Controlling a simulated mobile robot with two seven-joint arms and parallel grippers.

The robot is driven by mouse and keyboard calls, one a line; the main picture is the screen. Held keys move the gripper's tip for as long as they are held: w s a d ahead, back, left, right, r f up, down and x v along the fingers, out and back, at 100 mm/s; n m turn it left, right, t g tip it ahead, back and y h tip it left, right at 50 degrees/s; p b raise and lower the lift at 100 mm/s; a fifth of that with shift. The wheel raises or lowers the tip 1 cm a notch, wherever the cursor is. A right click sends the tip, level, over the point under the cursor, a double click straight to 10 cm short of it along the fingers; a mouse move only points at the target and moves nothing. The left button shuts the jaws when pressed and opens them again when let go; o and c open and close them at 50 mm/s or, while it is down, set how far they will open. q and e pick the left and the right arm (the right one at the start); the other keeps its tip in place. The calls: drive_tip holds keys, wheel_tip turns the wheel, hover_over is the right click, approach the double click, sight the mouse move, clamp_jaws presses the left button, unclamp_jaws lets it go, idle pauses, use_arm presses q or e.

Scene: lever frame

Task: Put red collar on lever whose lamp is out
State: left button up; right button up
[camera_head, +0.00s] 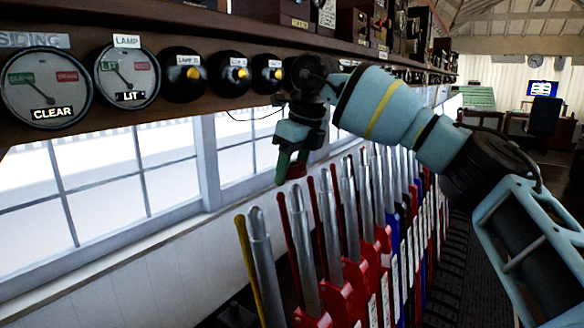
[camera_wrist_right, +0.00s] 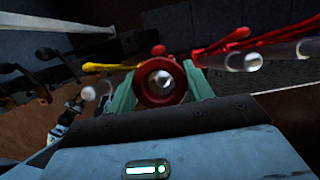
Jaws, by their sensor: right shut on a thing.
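My right gripper (camera_head: 291,172) is shut on the red collar (camera_wrist_right: 144,86), a thick ring held between its green fingers. In the head view a little of the red collar (camera_head: 297,170) shows at the fingertips, just above the near lever tops. In the wrist view a round shiny lever top (camera_wrist_right: 163,79) shows through the ring's hole; I cannot tell whether the collar is around it or above it. The lever row has steel handles (camera_head: 262,250) and red lower parts (camera_head: 309,318). The lamp dial (camera_head: 127,76) reads LIT. My left gripper is not in view.
Neighbouring levers with red catch handles (camera_wrist_right: 228,42) stand close on the right, and a yellow catch handle (camera_wrist_right: 107,67) on the left. Windows (camera_head: 100,185) lie behind.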

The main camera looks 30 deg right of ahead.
sight(298, 186)
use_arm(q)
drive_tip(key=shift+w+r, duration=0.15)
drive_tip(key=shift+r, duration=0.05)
use_arm(e)
drive_tip(key=shift+s+f, duration=0.15)
drive_tip(key=shift+f, duration=0.55)
drive_tip(key=shift+d+f, duration=0.1)
drive_tip(key=shift+f, duration=0.2)
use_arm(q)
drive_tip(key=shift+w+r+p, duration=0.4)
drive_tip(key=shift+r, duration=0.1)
use_arm(e)
drive_tip(key=shift+s+d+f, duration=0.1)
drive_tip(key=shift+s+f, duration=0.1)
drive_tip(key=shift+f, duration=0.8)
drive_tip(key=shift+s+d+f, duration=0.1)
drive_tip(key=shift+s+f, duration=0.05)
drive_tip(key=shift+f, duration=0.8)
drive_tip(key=o, duration=1.2)
drive_tip(key=shift+a, duration=0.1)
drive_tip(key=shift+c, duration=0.2)
